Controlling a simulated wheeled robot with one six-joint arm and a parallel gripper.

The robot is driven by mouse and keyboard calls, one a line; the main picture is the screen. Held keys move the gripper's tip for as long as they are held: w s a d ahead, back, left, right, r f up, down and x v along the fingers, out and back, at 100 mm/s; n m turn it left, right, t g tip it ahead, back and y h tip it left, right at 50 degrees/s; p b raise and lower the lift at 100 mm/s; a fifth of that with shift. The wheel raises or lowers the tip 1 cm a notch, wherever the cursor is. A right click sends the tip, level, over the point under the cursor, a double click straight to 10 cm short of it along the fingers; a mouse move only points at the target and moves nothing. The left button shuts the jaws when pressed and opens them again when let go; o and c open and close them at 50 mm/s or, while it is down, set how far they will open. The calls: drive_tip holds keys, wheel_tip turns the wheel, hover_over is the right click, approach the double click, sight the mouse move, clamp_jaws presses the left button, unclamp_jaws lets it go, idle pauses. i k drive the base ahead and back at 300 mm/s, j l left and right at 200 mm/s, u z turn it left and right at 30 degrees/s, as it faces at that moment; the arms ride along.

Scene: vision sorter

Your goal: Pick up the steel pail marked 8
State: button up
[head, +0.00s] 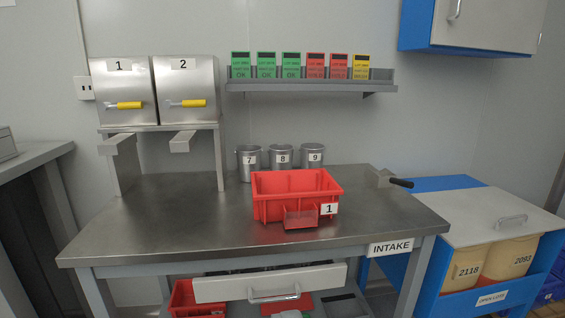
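The steel pail marked 8 (281,157) stands upright near the back of the steel table (160,225). It is between the pail marked 7 (249,164) on its left and the pail marked 9 (312,156) on its right. Its lower part is hidden behind the red bin marked 1 (268,205), which stands in front of the pails. My gripper does not show in the head view.
Two steel dispensers marked 1 (122,85) and 2 (186,82) stand at the back left. A shelf (310,89) with coloured cards hangs above the pails. A black-handled tool (400,182) lies right. A drawer (230,291) is below. The table's left part is clear.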

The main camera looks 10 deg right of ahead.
sight(281, 154)
drive_tip(key=l+u, duration=0.2)
drive_tip(key=l, duration=0.95)
drive_tip(key=i+l+u, duration=0.1)
drive_tip(key=i+l, duration=0.15)
drive_tip(key=i+l+u, duration=0.15)
drive_tip(key=l, duration=0.25)
drive_tip(key=i+l+u, duration=0.1)
drive_tip(key=i+l, duration=0.25)
drive_tip(key=i+l+u, duration=0.1)
drive_tip(key=i+l, duration=0.15)
drive_tip(key=l, duration=0.15)
drive_tip(key=i+l+u, duration=0.1)
drive_tip(key=i+l, duration=0.2)
drive_tip(key=i, duration=0.15)
